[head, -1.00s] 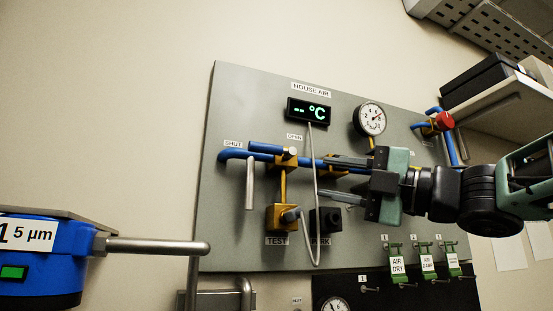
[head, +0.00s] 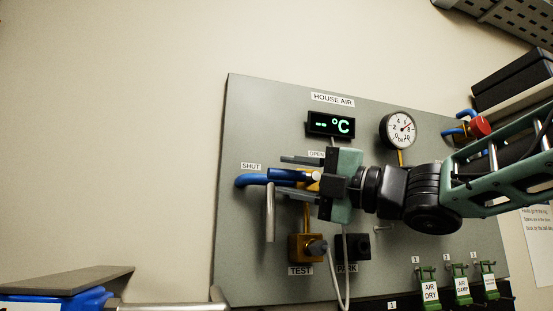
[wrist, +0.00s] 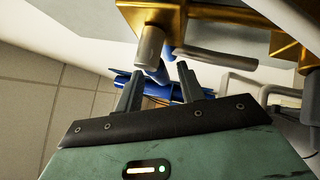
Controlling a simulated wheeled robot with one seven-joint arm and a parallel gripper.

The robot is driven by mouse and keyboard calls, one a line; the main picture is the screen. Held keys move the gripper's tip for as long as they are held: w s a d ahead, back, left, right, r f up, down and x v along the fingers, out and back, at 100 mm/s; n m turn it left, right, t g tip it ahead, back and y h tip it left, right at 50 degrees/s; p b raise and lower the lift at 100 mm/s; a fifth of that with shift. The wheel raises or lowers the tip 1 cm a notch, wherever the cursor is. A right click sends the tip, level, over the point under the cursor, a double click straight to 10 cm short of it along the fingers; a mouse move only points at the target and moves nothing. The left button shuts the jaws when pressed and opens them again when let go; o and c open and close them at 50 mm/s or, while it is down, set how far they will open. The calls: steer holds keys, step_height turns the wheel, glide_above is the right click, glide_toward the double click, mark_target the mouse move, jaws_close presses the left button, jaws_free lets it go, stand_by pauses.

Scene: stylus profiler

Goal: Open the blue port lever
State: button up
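The blue port lever (head: 287,174) is on the grey panel, lying roughly level from its brass valve and pointing left toward the SHUT label (head: 251,167). The OPEN label (head: 317,154) is above the valve, partly hidden by my gripper. My gripper (head: 279,174) is open, with one finger above the lever and one below it in the head view. In the wrist view, blue parts show between and beyond the fingers (wrist: 160,69), near the brass valve body (wrist: 160,14). I cannot tell whether either finger touches the lever. My gripper hides much of the valve.
A grey pipe (head: 269,215) hangs just left of the lower finger. The brass TEST port (head: 305,247) and black PARK block (head: 353,248) are below, with a grey cable nearby. A gauge (head: 399,130) and display (head: 331,124) are above. Green-tagged hooks (head: 429,287) are lower right.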

mark_target(291, 176)
steer(key=shift+p+x, duration=0.55)
steer(key=shift+x, duration=1.25)
jaws_close()
